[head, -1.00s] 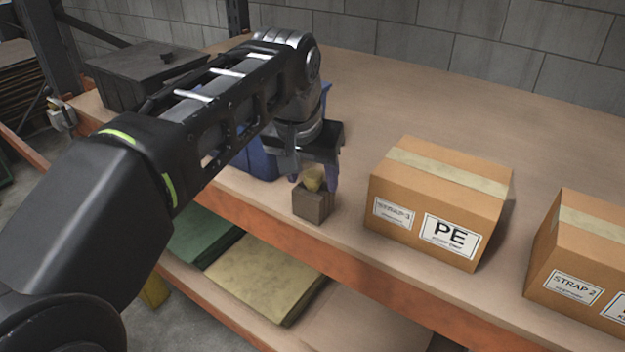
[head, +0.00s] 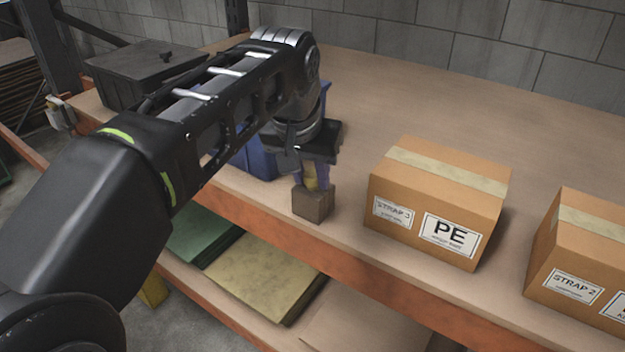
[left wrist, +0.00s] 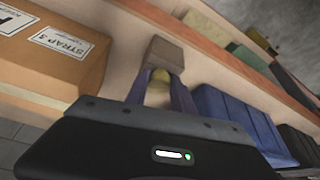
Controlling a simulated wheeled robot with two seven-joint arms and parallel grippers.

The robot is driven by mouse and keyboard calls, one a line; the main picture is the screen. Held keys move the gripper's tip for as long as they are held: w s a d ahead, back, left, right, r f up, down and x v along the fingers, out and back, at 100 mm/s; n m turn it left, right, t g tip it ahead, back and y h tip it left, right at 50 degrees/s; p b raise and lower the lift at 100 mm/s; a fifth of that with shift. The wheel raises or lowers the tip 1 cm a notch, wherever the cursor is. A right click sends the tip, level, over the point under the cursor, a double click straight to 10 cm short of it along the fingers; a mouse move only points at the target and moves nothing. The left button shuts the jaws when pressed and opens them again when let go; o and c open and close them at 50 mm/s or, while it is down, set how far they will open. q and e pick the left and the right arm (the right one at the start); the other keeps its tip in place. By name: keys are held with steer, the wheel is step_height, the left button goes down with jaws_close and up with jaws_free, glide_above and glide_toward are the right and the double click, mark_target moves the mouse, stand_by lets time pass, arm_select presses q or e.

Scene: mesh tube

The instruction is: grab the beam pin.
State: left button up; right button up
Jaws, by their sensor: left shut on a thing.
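The beam pin (head: 310,177) is a small yellowish piece at the top of a grey-brown block (head: 313,206) near the front edge of the shelf. My left gripper (head: 316,180) points down over the block, with its fingers shut on the pin. In the left wrist view the pin (left wrist: 160,92) shows between the two fingers (left wrist: 160,88), with the block (left wrist: 165,54) just beyond their tips. The pin's lower end is hidden, so I cannot tell whether it still sits in the block. My right gripper is not in view.
A carton marked PE (head: 440,205) stands right of the block, with a second carton (head: 585,265) farther right. A blue bin (head: 258,160) stands behind my left wrist, and a dark lidded box (head: 135,75) at the back left. The shelf (head: 420,100) is clear behind the cartons.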

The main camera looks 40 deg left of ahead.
arm_select(q)
jaws_close()
steer(key=shift+r, duration=0.15)
